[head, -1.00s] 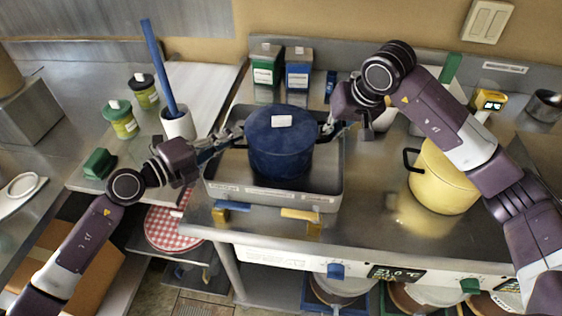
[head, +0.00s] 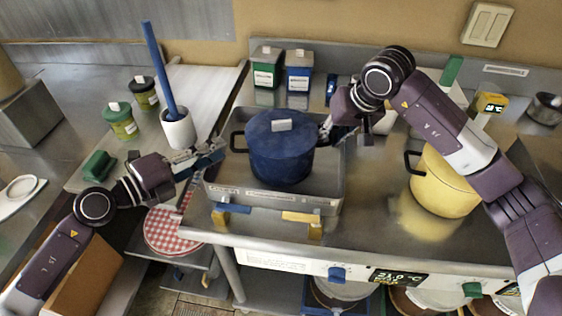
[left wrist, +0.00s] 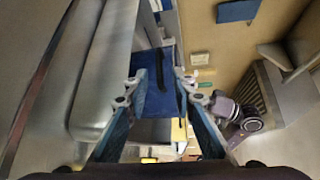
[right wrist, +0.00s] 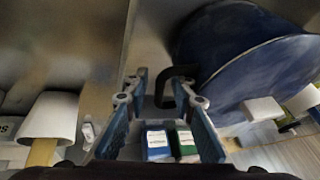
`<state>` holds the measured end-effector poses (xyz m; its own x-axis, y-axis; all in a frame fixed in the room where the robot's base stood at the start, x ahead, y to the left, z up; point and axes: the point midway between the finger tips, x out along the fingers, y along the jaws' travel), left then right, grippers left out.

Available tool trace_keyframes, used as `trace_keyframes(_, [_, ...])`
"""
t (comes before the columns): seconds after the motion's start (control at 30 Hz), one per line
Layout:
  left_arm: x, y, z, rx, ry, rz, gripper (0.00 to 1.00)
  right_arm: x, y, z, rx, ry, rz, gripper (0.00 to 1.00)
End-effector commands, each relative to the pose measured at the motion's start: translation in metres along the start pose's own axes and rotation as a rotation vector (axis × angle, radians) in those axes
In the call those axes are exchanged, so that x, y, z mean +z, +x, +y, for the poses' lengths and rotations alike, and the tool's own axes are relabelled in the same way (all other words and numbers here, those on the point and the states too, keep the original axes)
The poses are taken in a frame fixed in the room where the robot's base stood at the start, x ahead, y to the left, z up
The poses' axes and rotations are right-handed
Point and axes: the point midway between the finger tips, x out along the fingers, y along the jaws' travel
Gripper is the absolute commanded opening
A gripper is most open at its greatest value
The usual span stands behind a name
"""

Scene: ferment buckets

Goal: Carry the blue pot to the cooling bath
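My right gripper (head: 326,130) is at the pot's right side. In the right wrist view its fingers (right wrist: 160,88) are apart, with the black handle (right wrist: 172,84) near their tips; contact cannot be told.
A yellow pot (head: 443,180) stands right of the bath. A white holder with a blue rod (head: 178,128) stands to the left. Green and blue boxes (head: 299,72) stand behind the bath. A red checked round item (head: 168,231) lies lower left.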

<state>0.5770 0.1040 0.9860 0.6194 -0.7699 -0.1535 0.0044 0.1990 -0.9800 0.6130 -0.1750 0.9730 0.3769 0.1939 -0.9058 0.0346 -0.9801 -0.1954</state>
Motion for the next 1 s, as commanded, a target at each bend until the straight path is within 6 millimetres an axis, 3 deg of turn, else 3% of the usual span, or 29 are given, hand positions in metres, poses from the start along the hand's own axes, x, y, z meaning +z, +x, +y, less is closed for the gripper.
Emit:
trace_keyframes(0.13, [-0.001,-0.017,0.001,0.001,0.000,-0.002,0.24,0.000,0.000,-0.001,-0.002,0.000,0.001,0.24])
trace_keyframes(0.37, [0.000,-0.025,-0.006,-0.008,0.010,-0.004,0.24,-0.001,-0.010,-0.001,-0.002,-0.001,0.003,0.24])
trace_keyframes(0.8, [0.000,-0.024,-0.008,-0.012,0.014,-0.005,0.24,-0.001,-0.097,-0.001,0.001,-0.002,0.005,0.24])
trace_keyframes(1.0, [0.000,-0.024,-0.008,-0.012,0.014,-0.005,0.24,0.000,-0.117,-0.002,0.000,-0.002,0.001,0.24])
